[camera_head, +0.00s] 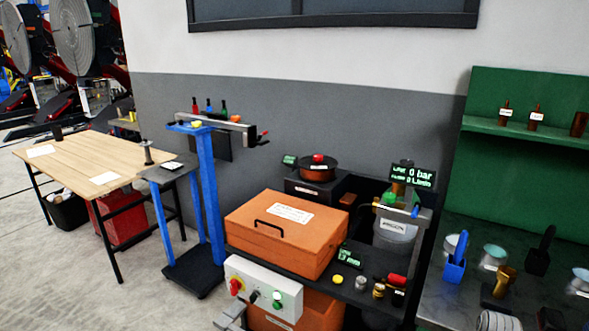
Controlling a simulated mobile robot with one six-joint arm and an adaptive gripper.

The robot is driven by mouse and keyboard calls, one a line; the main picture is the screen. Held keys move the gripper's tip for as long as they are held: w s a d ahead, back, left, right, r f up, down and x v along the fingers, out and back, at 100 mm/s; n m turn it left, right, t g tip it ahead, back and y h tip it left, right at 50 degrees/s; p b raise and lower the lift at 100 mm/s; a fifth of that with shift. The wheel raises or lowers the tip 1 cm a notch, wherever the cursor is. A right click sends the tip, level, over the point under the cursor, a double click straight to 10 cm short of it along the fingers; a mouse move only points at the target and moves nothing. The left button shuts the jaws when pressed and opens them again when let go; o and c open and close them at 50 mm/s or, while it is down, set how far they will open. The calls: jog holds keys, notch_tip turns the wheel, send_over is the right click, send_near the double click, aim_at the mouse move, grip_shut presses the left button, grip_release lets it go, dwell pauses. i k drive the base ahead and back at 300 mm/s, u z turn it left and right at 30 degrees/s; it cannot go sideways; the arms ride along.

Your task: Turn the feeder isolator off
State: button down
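A white control box (265,290) is on the front of a dark cart, below an orange lidded box. At its left is a red knob on a yellow backing (237,286), which looks like an isolator switch. Next to it are a black handle or selector (253,296) and a green button or lamp (277,300). The labels are too small to read, so I cannot tell which control is the feeder isolator or its position. My gripper is not clearly in view. A grey part below the box at the bottom edge is cut off and unclear.
The orange box (285,232) sits on the cart beside a green display (349,257) and small jars. A gauge display (411,175) reads 0 bar. A blue post stand (207,200) and wooden table (85,155) stand left. A green shelf unit (530,150) is right. Floor is clear front left.

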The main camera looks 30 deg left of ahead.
aim_at(234, 285)
jog(key=u, duration=1.65)
